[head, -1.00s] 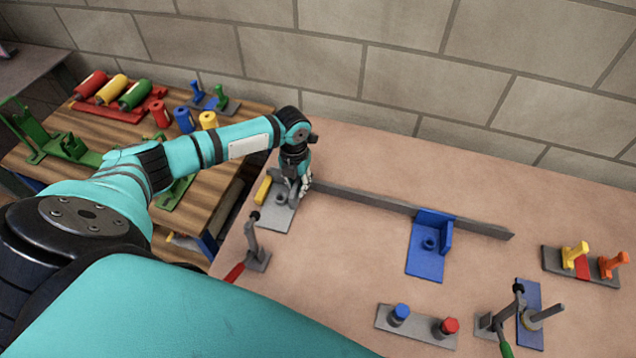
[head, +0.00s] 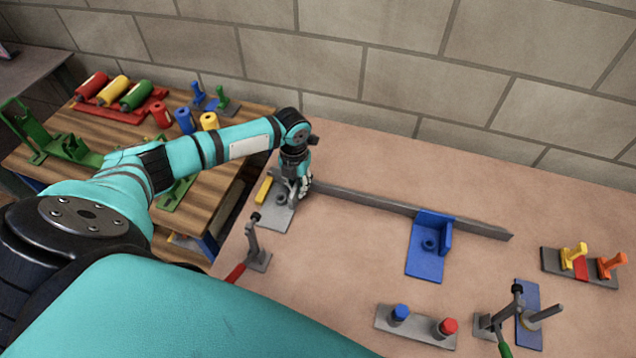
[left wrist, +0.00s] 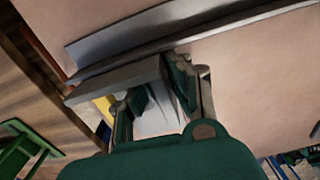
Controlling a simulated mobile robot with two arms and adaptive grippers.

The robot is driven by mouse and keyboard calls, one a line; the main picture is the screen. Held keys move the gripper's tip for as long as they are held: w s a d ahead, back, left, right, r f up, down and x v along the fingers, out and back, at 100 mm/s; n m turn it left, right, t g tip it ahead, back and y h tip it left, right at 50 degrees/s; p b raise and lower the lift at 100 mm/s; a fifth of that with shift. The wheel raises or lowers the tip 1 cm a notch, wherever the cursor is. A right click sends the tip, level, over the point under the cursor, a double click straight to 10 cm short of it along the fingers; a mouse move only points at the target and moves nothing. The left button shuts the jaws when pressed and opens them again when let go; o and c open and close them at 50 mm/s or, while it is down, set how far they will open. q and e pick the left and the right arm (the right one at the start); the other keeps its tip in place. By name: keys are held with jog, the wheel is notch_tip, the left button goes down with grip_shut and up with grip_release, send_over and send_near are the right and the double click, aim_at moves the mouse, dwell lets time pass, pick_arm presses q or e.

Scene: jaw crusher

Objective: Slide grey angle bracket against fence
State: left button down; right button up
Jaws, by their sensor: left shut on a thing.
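The grey angle bracket (head: 275,217) lies flat on the bench at the left end of the long grey fence (head: 370,203). My left gripper (head: 301,190) is down at the bracket's far side and hides part of it. In the left wrist view, my left gripper (left wrist: 157,95) is shut on the bracket, with its grey upright flange (left wrist: 112,80) beside the fingers. The fence (left wrist: 160,33) runs close behind the flange there; I cannot tell whether they touch. My right gripper is not in view.
A blue angle bracket (head: 424,262) stands by the fence further right. A yellow block (head: 263,190) lies beside the grey bracket. A toggle clamp (head: 257,248) with a red handle stands nearby in front. A peg plate (head: 417,326) and another clamp (head: 487,328) are further right.

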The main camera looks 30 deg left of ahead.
pick_arm(q)
jog(key=shift+w+a+r, duration=0.3)
jog(key=shift+w+a, duration=0.05)
jog(key=shift+a, duration=0.15)
jog(key=c, duration=1.2)
grip_release()
jog(key=shift+s+f, duration=0.1)
jog(key=shift+f, duration=0.1)
jog(key=shift+d+f, duration=0.1)
jog(key=shift+d, duration=0.1)
notch_tip(320, 180, up, 8)
jog(key=p, duration=0.7)
jog(key=shift+s, duration=0.15)
jog(key=shift+d+f, duration=0.1)
jog(key=shift+f, duration=0.05)
